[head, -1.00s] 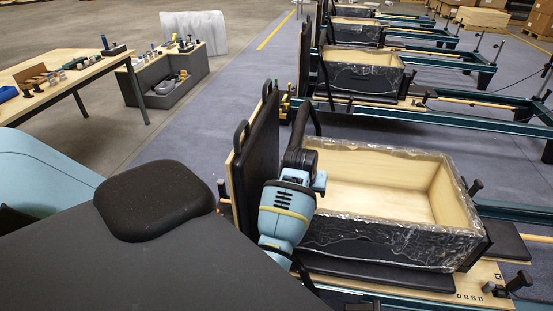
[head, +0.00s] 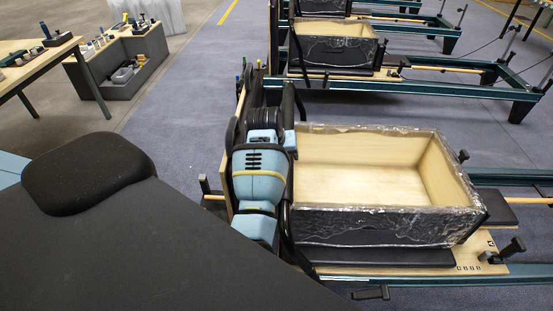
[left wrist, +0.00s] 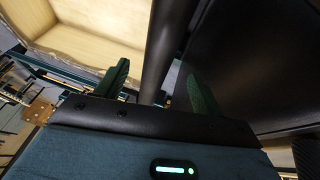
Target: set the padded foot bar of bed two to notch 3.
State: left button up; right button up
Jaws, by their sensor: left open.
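The foot bar of the nearest bed shows in the head view as a dark tube (head: 287,240) beside the box, partly hidden behind my left arm. In the left wrist view a dark bar (left wrist: 160,50) runs down between the two green fingers of my left gripper (left wrist: 160,90). The fingers are apart, one on each side of it; I cannot tell whether either touches. In the head view the fingertips are hidden behind my blue and black wrist. A row of small dark marks (head: 468,268) lies on the bed's wooden end. My right gripper is out of view.
A wooden box wrapped in clear film (head: 375,185) sits on this bed, right of my arm. More beds (head: 335,45) stand behind. A table (head: 30,65) is far left, with clear floor between.

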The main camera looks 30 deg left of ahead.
pick_arm(q)
jog(key=shift+a, duration=0.15)
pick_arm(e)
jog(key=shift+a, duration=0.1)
pick_arm(q)
jog(key=shift+w+f, duration=0.2)
jog(key=shift+f, duration=0.05)
jog(key=x, duration=0.6)
jog(key=shift+s+f+b, duration=0.1)
jog(key=shift+b, duration=0.25)
jog(key=shift+w+f, duration=0.3)
jog(key=shift+f, duration=0.15)
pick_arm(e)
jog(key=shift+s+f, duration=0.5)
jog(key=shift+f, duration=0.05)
